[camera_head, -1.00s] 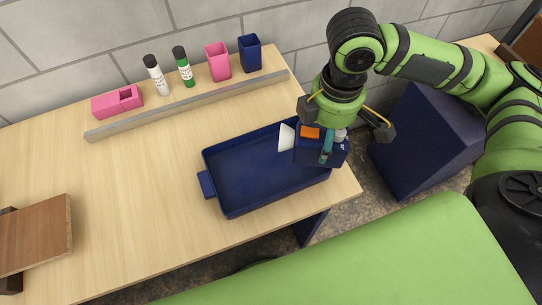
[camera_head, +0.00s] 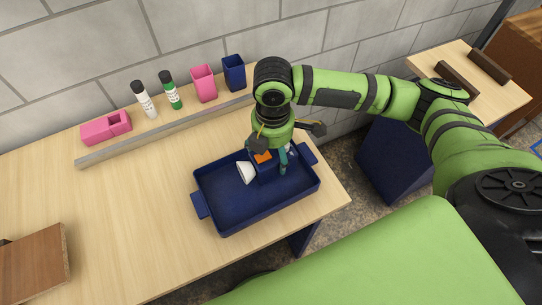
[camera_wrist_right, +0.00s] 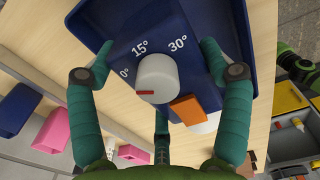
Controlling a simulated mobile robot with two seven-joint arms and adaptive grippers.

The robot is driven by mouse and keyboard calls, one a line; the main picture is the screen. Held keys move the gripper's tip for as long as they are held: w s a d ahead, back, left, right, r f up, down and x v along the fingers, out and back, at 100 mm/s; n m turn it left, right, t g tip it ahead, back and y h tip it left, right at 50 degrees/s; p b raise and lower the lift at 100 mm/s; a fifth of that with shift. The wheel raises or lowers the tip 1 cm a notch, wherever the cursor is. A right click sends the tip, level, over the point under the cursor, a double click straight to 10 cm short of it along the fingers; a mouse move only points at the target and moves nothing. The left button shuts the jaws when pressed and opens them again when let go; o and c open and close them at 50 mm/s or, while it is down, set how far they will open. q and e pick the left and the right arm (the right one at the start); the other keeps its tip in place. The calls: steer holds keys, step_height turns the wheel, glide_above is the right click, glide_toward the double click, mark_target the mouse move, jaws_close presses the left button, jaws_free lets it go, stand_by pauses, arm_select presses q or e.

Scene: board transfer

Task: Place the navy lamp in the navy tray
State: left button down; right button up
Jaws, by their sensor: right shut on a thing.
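The navy lamp (camera_head: 264,176) is a dark blue box with a white cone-shaped shade on its left side and an orange switch. In the right wrist view the lamp (camera_wrist_right: 187,62) shows a white knob, angle marks and the orange switch. My right gripper (camera_head: 276,160) is above it, its teal fingers shut on it from both sides. The navy tray (camera_head: 225,210) lies on the table, with a handle at each end. The lamp is over the inside of the tray, towards its far side; I cannot tell if it touches the floor. My left gripper is out of view.
A grey rail (camera_head: 160,132) runs along the table's back. A brown board (camera_head: 32,265) is at lower left. The table's left middle is clear.

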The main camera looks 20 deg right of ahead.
step_height(320, 180, down, 4)
steer(key=shift+w+a+r+p, duration=0.1)
steer(key=shift+r+p, duration=0.05)
steer(key=shift+p, duration=0.45)
steer(key=shift+f, duration=0.25)
steer(key=shift+f, duration=0.15)
steer(key=o, duration=1.4)
step_height(320, 180, up, 12)
steer(key=shift+r+b, duration=0.15)
steer(key=shift+b, duration=1.05)
